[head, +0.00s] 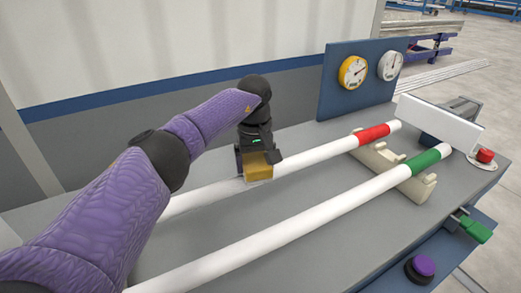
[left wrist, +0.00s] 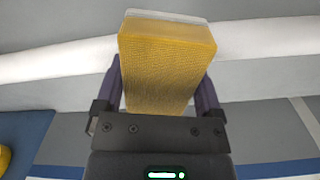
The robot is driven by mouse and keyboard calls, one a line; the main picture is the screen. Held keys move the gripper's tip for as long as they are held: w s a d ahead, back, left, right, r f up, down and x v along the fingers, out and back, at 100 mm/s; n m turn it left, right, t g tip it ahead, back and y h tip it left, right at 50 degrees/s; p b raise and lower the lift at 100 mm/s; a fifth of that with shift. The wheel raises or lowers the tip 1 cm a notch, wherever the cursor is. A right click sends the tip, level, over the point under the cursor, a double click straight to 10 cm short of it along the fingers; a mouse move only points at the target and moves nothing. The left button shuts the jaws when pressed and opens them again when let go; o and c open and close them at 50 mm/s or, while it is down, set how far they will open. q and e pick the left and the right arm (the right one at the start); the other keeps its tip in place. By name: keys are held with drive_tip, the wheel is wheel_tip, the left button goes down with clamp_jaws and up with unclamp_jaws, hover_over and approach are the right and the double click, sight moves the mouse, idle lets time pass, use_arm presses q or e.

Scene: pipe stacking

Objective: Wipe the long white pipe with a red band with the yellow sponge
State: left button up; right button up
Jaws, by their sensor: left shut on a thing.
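A long white pipe with a red band (head: 318,152) lies across the workbench, the farther of two pipes. My left gripper (head: 256,160) is above it, left of the red band, shut on the yellow sponge (head: 258,170). The sponge's lower end is at the pipe and seems to touch it. In the left wrist view the sponge (left wrist: 165,70) sits between the two fingers, with the white pipe (left wrist: 60,68) passing behind its far end. The pipe's left part is hidden behind my left arm. My right gripper is not in view.
A white pipe with a green band (head: 300,222) lies nearer, roughly parallel. A cream holder (head: 382,160) supports both pipes at the right. A blue panel with gauges (head: 338,97) stands behind. A white box-like part (head: 438,122) and red button (head: 485,155) are at the right end.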

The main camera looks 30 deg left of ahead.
sight(225, 183)
use_arm(q)
drive_tip(key=shift+s+a+r+p, duration=0.1)
drive_tip(key=shift+s+a+p, duration=0.3)
drive_tip(key=shift+s+p, duration=0.4)
drive_tip(key=shift+s+a+p, duration=0.35)
drive_tip(key=shift+s+p, duration=0.25)
drive_tip(key=shift+p, duration=0.3)
drive_tip(key=shift+s+a+f, duration=0.15)
drive_tip(key=shift+s+f, duration=0.1)
drive_tip(key=shift+s, duration=0.05)
drive_tip(key=s+p, duration=0.1)
drive_tip(key=s+a+p, duration=0.1)
drive_tip(key=shift+s+a+r+p, duration=0.2)
drive_tip(key=shift+s+p, duration=0.1)
drive_tip(key=shift+p, duration=0.1)
drive_tip(key=shift+s+a+f, duration=0.1)
drive_tip(key=shift+s, duration=0.15)
drive_tip(key=shift+f, duration=0.1)
